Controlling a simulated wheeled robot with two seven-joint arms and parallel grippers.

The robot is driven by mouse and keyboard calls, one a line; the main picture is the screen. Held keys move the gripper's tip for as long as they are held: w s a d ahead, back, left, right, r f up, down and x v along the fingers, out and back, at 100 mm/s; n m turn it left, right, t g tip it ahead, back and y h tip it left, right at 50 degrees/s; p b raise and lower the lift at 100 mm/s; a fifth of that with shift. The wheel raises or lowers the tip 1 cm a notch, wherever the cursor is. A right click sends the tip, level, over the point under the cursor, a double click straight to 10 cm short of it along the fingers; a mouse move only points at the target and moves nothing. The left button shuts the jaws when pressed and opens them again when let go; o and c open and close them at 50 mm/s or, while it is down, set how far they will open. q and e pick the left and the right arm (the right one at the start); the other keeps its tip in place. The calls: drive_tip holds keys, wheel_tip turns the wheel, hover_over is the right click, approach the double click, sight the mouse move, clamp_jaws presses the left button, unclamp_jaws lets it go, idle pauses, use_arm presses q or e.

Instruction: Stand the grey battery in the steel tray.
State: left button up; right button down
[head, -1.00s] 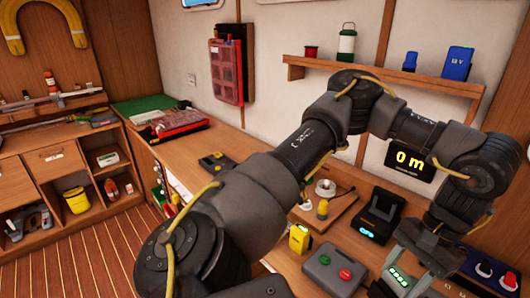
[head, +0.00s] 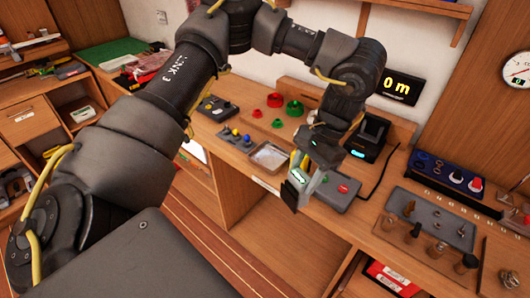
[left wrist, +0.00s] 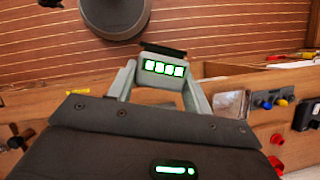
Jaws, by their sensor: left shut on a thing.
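The grey battery (head: 297,178), a block with a lit green charge display, is in my left gripper (head: 304,180). In the left wrist view the battery (left wrist: 160,82) sits between the two pale fingers of the left gripper (left wrist: 162,88), with a dark strip at its far end. It is held in the air, in front of the bench edge in the head view. The steel tray (head: 268,157), shallow and silvery, lies on the bench to the left of the gripper. The tray also shows in the left wrist view (left wrist: 230,103). My right gripper is not in view.
A grey box with coloured buttons (head: 338,192) lies just right of the gripper. A black charger (head: 368,138) with a cyan light stands behind. Small coloured knobs (head: 236,137) stand left of the tray.

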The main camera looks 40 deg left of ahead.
use_arm(q)
drive_tip(key=m, duration=0.2)
drive_tip(key=a+m+t+y, duration=0.1)
drive_tip(key=m, duration=0.1)
drive_tip(key=m+y+b, duration=0.1)
drive_tip(key=m, duration=0.1)
drive_tip(key=shift+w+a+f+t, duration=0.1)
drive_tip(key=shift+w+a+t, duration=0.1)
drive_tip(key=shift+w+t, duration=0.15)
drive_tip(key=w+a+m+t+h+b, duration=0.15)
drive_tip(key=a+m, duration=0.25)
drive_tip(key=m, duration=0.8)
drive_tip(key=w+a+r+m+t+h+b, duration=0.1)
drive_tip(key=w+a+m+t+h, duration=0.15)
drive_tip(key=m, duration=0.85)
drive_tip(key=w+a+m+t+h+b, duration=0.1)
drive_tip(key=w+a+m+t+h, duration=0.3)
drive_tip(key=m, duration=0.8)
drive_tip(key=shift+g+y, duration=0.7)
drive_tip(key=shift+g, duration=0.25)
drive_tip(key=shift+w+a+f, duration=0.9)
drive_tip(key=shift+a+f, duration=1.2)
drive_tip(key=shift+w+a+f, duration=0.85)
drive_tip(key=shift+a+f, duration=1.2)
drive_tip(key=shift+f, duration=0.1)
drive_tip(key=shift+w+a+f, duration=0.9)
drive_tip(key=shift+a+f, duration=1.2)
